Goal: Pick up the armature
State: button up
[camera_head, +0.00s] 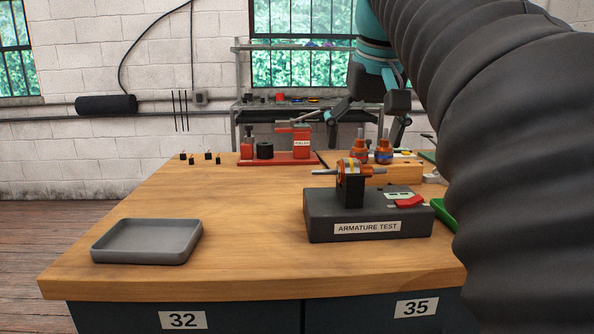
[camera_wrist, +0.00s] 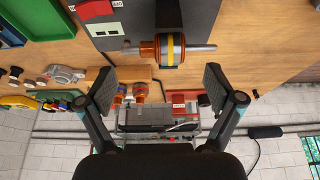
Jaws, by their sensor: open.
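The armature (camera_head: 348,168) lies level across the upright support of the dark grey ARMATURE TEST block (camera_head: 325,222). It has an orange and yellow body and a thin steel shaft sticking out both ways. In the wrist view the armature (camera_wrist: 163,48) shows beyond the fingertips, its body roughly in line with the gap between them. My gripper (camera_head: 366,122) is open and empty, higher than the armature and apart from it. Both fingers also show in the wrist view (camera_wrist: 158,88), spread wide with nothing between them.
Two similar orange parts (camera_head: 371,152) stand behind the block at a wooden holder (camera_head: 395,175). A red press-like fixture (camera_head: 275,157) stands at the back. An empty grey tray (camera_head: 146,241) sits front left, and a green bin (camera_head: 446,215) right. The bench between tray and block is clear.

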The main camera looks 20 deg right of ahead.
aim_at(356, 160)
jog(key=x, duration=0.5)
jog(key=shift+w+b, duration=0.3)
jog(key=shift+b, duration=0.1)
grip_shut()
